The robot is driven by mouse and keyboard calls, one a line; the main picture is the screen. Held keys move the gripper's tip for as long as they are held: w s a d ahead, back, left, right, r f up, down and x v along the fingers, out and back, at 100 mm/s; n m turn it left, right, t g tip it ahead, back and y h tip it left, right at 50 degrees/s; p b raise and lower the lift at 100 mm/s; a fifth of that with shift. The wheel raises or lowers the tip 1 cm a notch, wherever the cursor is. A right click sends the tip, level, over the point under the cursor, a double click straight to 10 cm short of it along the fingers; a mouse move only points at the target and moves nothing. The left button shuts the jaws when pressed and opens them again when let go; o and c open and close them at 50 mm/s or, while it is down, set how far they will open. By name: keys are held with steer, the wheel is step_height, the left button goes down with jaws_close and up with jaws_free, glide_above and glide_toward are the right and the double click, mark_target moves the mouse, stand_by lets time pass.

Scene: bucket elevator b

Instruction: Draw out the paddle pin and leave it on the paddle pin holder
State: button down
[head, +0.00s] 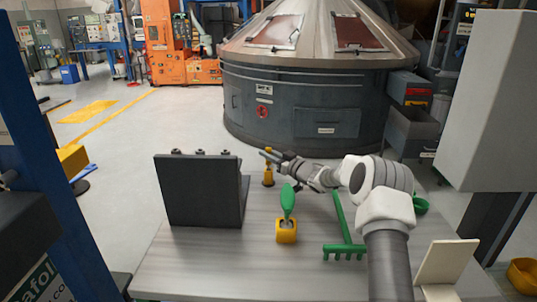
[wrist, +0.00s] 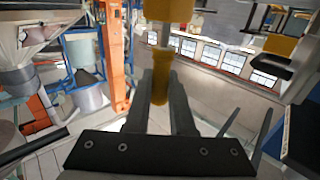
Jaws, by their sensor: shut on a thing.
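My gripper (head: 268,154) reaches left over the far part of the table, its fingers shut on a small yellow pin (wrist: 160,75), which I take to be the paddle pin. In the wrist view, a short grey shaft shows between this yellow piece and a larger yellow block (wrist: 168,10) at the top edge. Whether the shaft is still inside the block is not clear. In the head view, a yellow stand (head: 268,180) is directly below my fingertips. I cannot tell which yellow piece is the paddle pin holder.
A dark upright panel (head: 198,192) with several pegs stands left of my gripper. Nearer, a green-handled piece (head: 288,203) stands in a yellow block (head: 286,234). A green rake (head: 345,245) lies right of it. A white board (head: 447,265) stands front right. The table's front left is clear.

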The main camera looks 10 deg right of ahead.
steer(key=shift+f+b, duration=0.75)
steer(key=shift+f, duration=0.35)
steer(key=c, duration=0.7)
jaws_free()
steer(key=p+v, duration=0.1)
steer(key=v, duration=1.1)
